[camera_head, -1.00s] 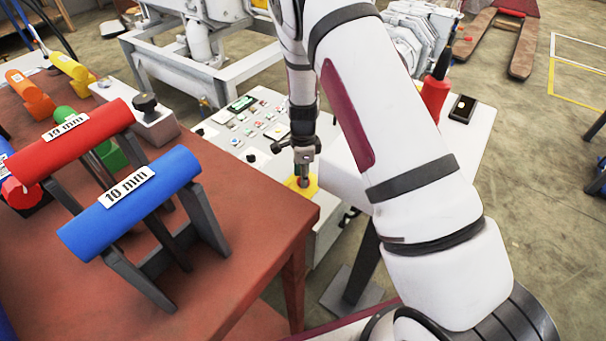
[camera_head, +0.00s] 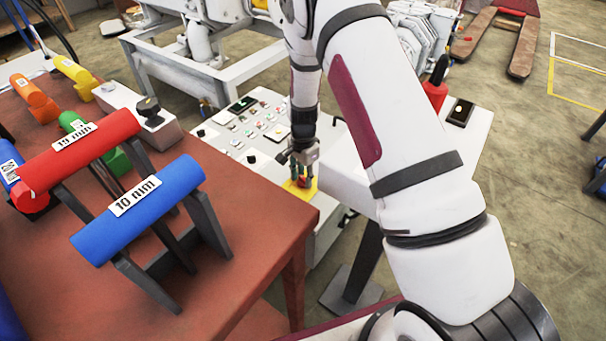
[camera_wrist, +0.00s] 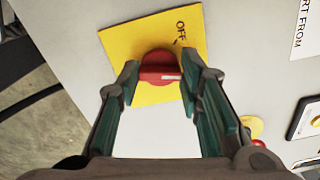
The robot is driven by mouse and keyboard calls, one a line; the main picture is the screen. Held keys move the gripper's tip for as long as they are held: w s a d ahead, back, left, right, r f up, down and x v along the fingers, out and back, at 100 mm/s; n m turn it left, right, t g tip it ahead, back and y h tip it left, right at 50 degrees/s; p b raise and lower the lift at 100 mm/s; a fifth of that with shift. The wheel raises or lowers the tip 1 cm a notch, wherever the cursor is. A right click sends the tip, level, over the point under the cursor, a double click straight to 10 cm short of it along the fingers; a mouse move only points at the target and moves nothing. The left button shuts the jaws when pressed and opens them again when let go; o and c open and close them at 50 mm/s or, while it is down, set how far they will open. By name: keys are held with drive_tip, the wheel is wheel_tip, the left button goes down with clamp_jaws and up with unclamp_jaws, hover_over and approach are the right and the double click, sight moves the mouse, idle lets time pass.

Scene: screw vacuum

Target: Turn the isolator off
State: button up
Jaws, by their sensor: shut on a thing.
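The isolator is a red rotary knob (camera_wrist: 158,68) on a yellow square plate (camera_wrist: 117,42), on the pale panel. In the wrist view, the word OFF is printed at the plate's upper right, and a white mark on the knob points to the right. My gripper (camera_wrist: 159,76) has one finger on each side of the knob and is shut on it. In the head view, my gripper (camera_head: 303,175) reaches down to the yellow plate (camera_head: 293,190) at the panel's near edge, and the knob is partly covered by the fingers.
The control panel (camera_head: 228,140) holds several small buttons and switches. A red-brown table (camera_head: 262,220) with blue and red handled tools (camera_head: 140,208) stands to the left. A red-handled device (camera_head: 435,92) stands behind my arm on the right.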

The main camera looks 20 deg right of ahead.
sight(304, 178)
drive_tip(key=n, duration=0.6)
drive_tip(key=shift+n+p, duration=0.3)
drive_tip(key=shift+p, duration=0.05)
drive_tip(key=n, duration=0.5)
drive_tip(key=shift+d, duration=0.1)
drive_tip(key=shift+n, duration=0.3)
drive_tip(key=o, duration=1.2)
drive_tip(key=shift+c, duration=0.2)
drive_tip(key=shift+r, duration=0.1)
wheel_tip(304, 178, up, 12)
